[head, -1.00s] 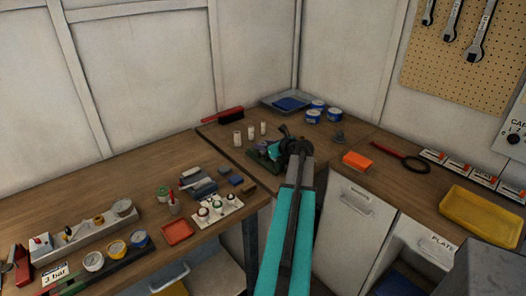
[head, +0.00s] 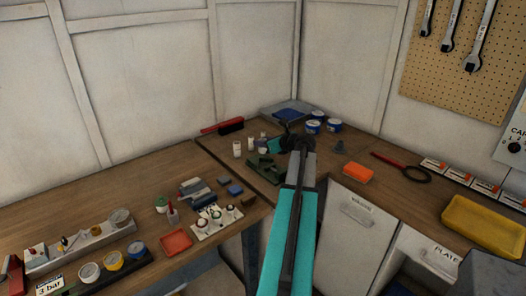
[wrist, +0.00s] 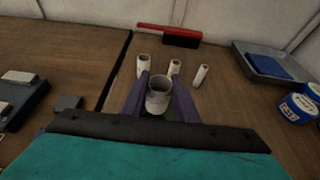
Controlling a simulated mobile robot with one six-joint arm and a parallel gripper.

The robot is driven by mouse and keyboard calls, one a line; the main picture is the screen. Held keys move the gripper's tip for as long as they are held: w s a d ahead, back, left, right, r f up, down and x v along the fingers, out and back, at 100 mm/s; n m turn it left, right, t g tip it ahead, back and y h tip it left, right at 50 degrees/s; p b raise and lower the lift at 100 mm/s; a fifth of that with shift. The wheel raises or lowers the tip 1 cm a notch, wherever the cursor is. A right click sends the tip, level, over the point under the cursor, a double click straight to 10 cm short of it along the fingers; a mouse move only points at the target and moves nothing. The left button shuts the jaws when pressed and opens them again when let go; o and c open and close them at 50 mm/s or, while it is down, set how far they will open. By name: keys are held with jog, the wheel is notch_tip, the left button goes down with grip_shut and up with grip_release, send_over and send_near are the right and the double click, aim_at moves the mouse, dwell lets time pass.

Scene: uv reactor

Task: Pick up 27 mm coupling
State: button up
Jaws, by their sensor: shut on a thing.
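My gripper (wrist: 159,88) is shut on a short, hollow, grey-white cylinder, the coupling (wrist: 157,102). It sits between the two purple fingers with its open end facing the camera. In the head view my gripper (head: 266,145) is above the back of the bench, and the coupling is small and partly hidden there. Three similar white cylinders stand beyond it in the wrist view: one left (wrist: 143,66), one middle (wrist: 175,67), one right (wrist: 201,75). I cannot read any size on them.
A green fixture (head: 264,171) is on the bench below my gripper. A red brush (head: 223,127), a grey tray (wrist: 262,65) and blue-white tins (head: 314,127) are behind. An orange block (head: 358,173) lies right. Bare wood surrounds the cylinders.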

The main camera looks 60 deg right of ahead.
jog(key=shift+r, duration=1.7)
